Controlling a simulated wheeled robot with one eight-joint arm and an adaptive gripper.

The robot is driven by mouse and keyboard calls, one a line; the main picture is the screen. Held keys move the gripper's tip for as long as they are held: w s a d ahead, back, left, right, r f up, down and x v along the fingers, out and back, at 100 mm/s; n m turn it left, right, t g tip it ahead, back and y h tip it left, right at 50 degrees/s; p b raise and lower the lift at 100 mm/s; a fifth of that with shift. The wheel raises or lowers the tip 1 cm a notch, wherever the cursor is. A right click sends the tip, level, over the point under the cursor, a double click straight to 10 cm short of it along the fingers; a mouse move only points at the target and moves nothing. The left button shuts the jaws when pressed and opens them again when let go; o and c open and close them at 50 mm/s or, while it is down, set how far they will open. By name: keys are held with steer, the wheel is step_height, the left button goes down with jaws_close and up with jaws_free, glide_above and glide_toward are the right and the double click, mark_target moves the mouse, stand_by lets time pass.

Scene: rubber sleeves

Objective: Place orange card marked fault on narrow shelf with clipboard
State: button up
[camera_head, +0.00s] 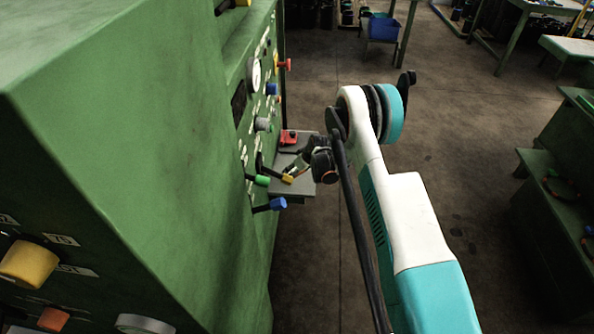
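A narrow grey shelf (300,189) juts from the side of the green machine, near the middle of the view. My gripper (294,168) is at the end of my white and turquoise arm, over or beside this shelf and close to the panel. Its fingers are small, dark and partly covered by the wrist, so I cannot tell whether they are open or hold anything. I cannot make out an orange card or a clipboard. A small red object (289,137) is at the shelf's far end.
The green machine (150,130) fills the left side. Levers with green (262,180), blue (277,204) and yellow (287,178) ends stick out near my gripper. A green bench (560,215) stands at the right. Open floor (460,150) lies between.

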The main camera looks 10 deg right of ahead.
steer(key=o, duration=1)
steer(key=shift+o, duration=0.2)
steer(key=s+r+m+p, duration=0.1)
steer(key=s+r, duration=0.5)
steer(key=r, duration=0.8)
steer(key=s+d+r+m+h+p, duration=0.15)
steer(key=s+r, duration=0.45)
steer(key=r, duration=0.7)
steer(key=s+a+r+p, duration=0.15)
steer(key=s+r, duration=0.55)
steer(key=r, duration=0.7)
steer(key=s+r+m+t, duration=0.1)
steer(key=s+r, duration=0.2)
steer(key=s, duration=1.1)
steer(key=s+r+m+h, duration=0.1)
steer(key=s+r+m, duration=0.1)
steer(key=s, duration=1.1)
steer(key=shift+s+d+r+t, duration=0.35)
steer(key=shift+s+r+t, duration=0.05)
steer(key=shift+r, duration=0.5)
